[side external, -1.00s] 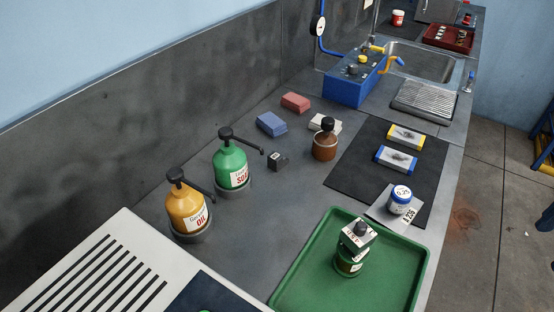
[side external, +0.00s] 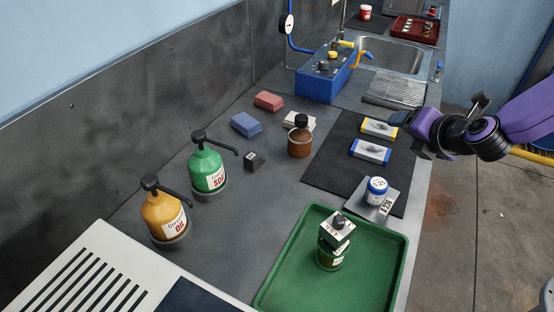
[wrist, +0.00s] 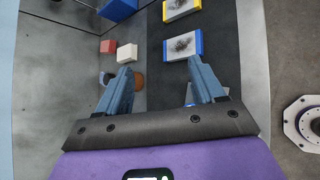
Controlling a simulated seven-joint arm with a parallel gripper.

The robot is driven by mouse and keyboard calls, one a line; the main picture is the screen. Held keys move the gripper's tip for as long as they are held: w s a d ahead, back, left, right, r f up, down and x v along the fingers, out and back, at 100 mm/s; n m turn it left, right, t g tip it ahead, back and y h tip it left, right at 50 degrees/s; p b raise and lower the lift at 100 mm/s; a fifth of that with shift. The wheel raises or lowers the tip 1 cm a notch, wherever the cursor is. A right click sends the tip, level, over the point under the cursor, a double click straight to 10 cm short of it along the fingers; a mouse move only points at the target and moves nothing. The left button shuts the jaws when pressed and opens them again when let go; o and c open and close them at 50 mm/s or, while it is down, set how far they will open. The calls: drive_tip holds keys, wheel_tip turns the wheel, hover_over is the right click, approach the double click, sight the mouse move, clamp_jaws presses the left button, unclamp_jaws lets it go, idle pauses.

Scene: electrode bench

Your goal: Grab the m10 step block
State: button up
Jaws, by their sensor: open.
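A small dark grey block (side external: 254,160) with a pale label sits on the bench right of the green soap dispenser in the side view. White labelled pieces (side external: 338,228) with a dark knob are stacked on a green jar (side external: 331,259) in the green tray. Both labels are too small to read, so I cannot tell which is the m10 step block. My gripper (side external: 413,136) is above the right edge of the bench, near the black mat and apart from both candidates. In the wrist view, its jaws (wrist: 161,64) are open with nothing held.
A black mat (side external: 325,172) carries yellow-edged (side external: 379,128) and blue-edged packs (side external: 370,151). A blue-lidded white jar (side external: 377,190) stands on a grey plate. A brown bottle (side external: 300,142), orange dispenser (side external: 165,215) and green dispenser (side external: 207,168) stand nearby. The green tray (side external: 285,280) is in front.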

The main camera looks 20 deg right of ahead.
drive_tip(key=w+a+f+n+t+y, duration=0.2)
drive_tip(key=w+a+n+y, duration=0.3)
drive_tip(key=a+n, duration=0.35)
drive_tip(key=n+g+y, duration=0.2)
drive_tip(key=n+y, duration=0.3)
drive_tip(key=n, duration=0.4)
approach(254, 156)
drive_tip(key=x, duration=0.2)
drive_tip(key=f+x, duration=0.1)
drive_tip(key=x, duration=0.2)
drive_tip(key=shift+w, duration=0.1)
drive_tip(key=shift+r+x, duration=0.15)
drive_tip(key=shift+x, duration=0.75)
drive_tip(key=shift+r+x, duration=0.15)
drive_tip(key=shift+x, duration=1.7)
drive_tip(key=c, duration=1)
drive_tip(key=shift+r, duration=0.15)
drive_tip(key=shift+c, duration=0.6)
